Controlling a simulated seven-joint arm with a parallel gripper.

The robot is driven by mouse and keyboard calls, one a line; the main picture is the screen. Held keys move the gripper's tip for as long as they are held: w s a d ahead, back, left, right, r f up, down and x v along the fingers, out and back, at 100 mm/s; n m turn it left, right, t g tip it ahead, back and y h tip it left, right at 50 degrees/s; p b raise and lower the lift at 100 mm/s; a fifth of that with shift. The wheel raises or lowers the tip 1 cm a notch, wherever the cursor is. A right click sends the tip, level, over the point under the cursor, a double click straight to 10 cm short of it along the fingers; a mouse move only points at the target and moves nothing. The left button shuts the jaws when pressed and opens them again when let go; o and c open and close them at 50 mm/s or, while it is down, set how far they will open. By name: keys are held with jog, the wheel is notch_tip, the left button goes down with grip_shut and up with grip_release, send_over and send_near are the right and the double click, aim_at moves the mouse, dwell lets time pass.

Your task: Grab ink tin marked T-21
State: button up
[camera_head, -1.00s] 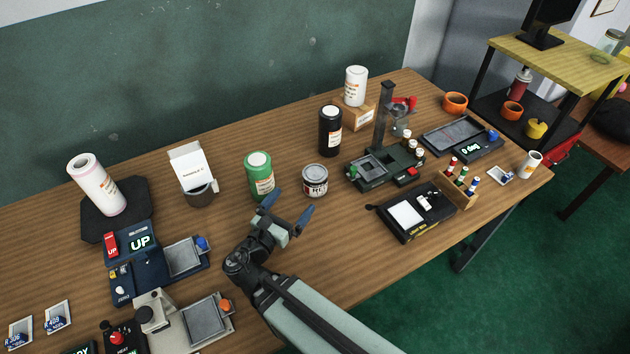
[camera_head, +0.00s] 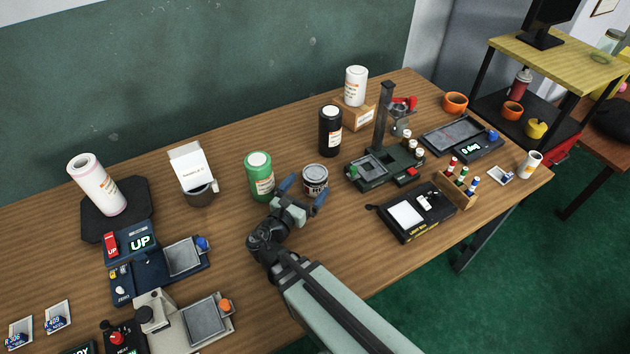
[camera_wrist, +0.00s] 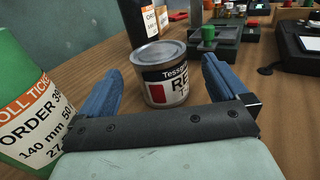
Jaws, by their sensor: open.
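A small silver tin (camera_head: 315,178) with a white and dark label stands upright on the wooden table. In the wrist view the tin (camera_wrist: 164,76) shows a label with "RE" and a red square; I cannot read a T-21 mark. My gripper (camera_head: 302,190) is open with blue fingers. In the wrist view the gripper (camera_wrist: 160,88) has one finger on each side of the tin's near part, and neither finger clearly touches it.
A green bottle (camera_head: 259,176) stands close to the left of my gripper; it also shows in the wrist view (camera_wrist: 22,105). A black bottle (camera_head: 330,130) stands behind the tin. A dark stand device (camera_head: 384,166) and a light box (camera_head: 416,212) are to the right.

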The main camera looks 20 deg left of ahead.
aim_at(321, 167)
jog(key=shift+x, duration=2.65)
jog(key=shift+a+r, duration=0.1)
jog(key=shift+c, duration=0.3)
jog(key=c, duration=1.2)
jog(key=shift+o, duration=0.2)
jog(key=shift+r, duration=0.1)
